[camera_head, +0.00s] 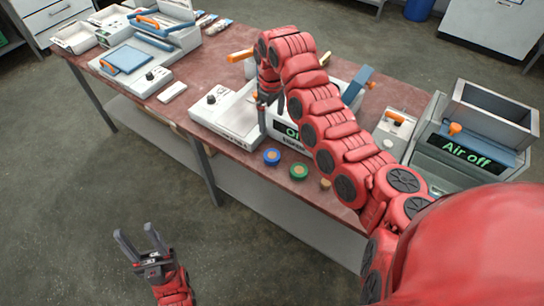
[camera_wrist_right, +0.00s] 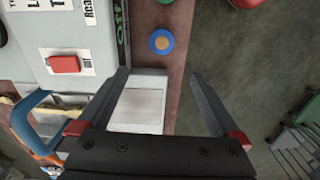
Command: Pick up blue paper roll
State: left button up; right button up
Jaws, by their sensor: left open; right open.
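The blue paper roll (camera_head: 271,156) is a small blue disc with an orange-brown centre, lying near the front edge of the reddish table (camera_head: 240,170). It also shows in the right wrist view (camera_wrist_right: 161,41), ahead of and roughly between the fingertips, apart from them. My right gripper (camera_wrist_right: 160,73) is open and empty; in the head view it is above the table, behind the roll, and partly hidden by my arm. My left gripper (camera_head: 134,232) is open and empty over the floor, in front of the table and far from the roll.
A white machine with a display (camera_head: 292,133) stands just behind the rolls. A grey "Air off" unit (camera_head: 465,150) stands at right. Floor at the left front is clear.

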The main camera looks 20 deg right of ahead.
send_over(272, 155)
notch_tip(272, 155, down, 7)
jog(key=f, duration=0.2)
jog(key=f+p, duration=0.1)
jog(key=shift+w+d+f, duration=0.1)
jog(key=shift+d+f, duration=0.1)
jog(key=shift+f, duration=0.8)
jog(key=shift+a+f+p, duration=0.1)
jog(key=shift+f+p, duration=0.35)
jog(key=shift+p, duration=0.15)
notch_tip(272, 155, down, 3)
jog(key=shift+a+p, duration=0.1)
jog(key=shift+p, duration=0.3)
jog(key=shift+f, duration=0.7)
jog(key=shift+c, duration=0.3)
